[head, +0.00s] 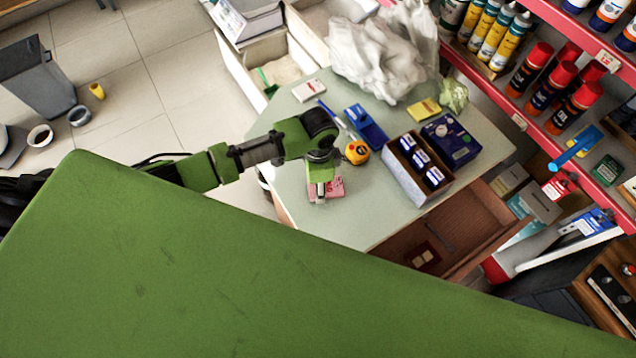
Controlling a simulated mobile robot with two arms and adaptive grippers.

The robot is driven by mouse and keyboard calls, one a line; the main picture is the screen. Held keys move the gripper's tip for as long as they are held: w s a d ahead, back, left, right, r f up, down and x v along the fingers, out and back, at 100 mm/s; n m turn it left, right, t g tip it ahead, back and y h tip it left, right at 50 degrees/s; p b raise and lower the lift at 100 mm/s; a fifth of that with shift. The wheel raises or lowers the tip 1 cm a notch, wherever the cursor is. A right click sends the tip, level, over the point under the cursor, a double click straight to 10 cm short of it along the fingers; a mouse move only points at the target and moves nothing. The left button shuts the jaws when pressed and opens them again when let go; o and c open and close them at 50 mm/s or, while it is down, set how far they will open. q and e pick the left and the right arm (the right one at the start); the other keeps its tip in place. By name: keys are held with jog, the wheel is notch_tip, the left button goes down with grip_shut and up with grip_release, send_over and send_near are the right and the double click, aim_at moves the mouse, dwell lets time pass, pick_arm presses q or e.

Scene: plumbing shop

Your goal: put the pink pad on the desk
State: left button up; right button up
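The pink pad (336,188) shows at the left part of the pale green desk (350,225), partly covered by my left gripper. My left gripper (321,190) points down right at the pad, and its fingertips are small and partly hidden. I cannot tell whether they are closed on the pad, or whether the pad rests on the desk or is just above it. My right gripper is not in view.
An orange tape measure (357,152), a blue item (366,127) and a box of blue-labelled packs (412,190) stand near the pad. A white bag (380,55) fills the back. An open drawer (470,222) juts out at right. The desk's front middle is clear.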

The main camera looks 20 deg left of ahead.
pick_arm(q)
jog(key=shift+f, duration=0.1)
jog(key=o, duration=1.1)
jog(key=shift+o, duration=0.2)
notch_tip(320, 180, up, 12)
jog(key=shift+b, duration=0.3)
